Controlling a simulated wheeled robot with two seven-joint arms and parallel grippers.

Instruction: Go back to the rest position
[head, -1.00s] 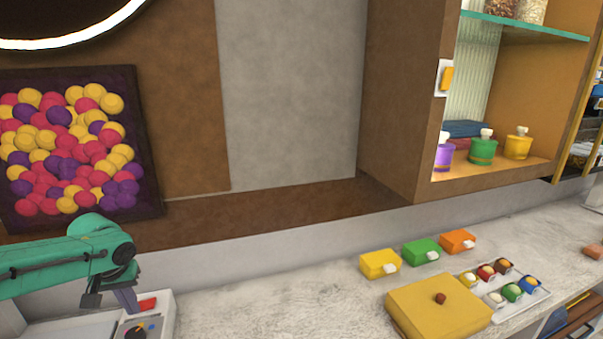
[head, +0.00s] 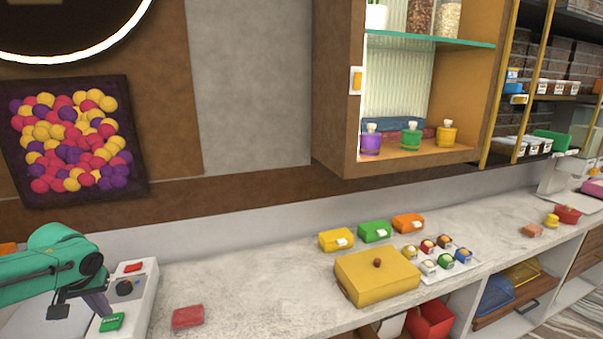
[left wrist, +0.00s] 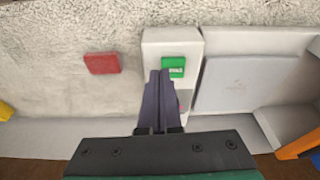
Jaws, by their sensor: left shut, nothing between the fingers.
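My left gripper (head: 104,311) is at the lower left of the head view, over a white device (head: 143,295). The left wrist view shows its two dark fingers (left wrist: 160,75) pressed together with nothing between them. The fingertips are beside a green button (left wrist: 173,66) on the device; whether they touch it I cannot tell. The green button (head: 111,322) also shows in the head view, with a dark dial (head: 124,288) and a red button (head: 133,267) behind it. My right gripper is not in view.
A red block (head: 187,317) lies on the counter right of the device. A yellow box (head: 376,279), smaller boxes and a tray of sweets stand farther right. A flat grey plate (left wrist: 245,84) adjoins the device. A wall cabinet (head: 336,100) overhangs the counter. The counter between is clear.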

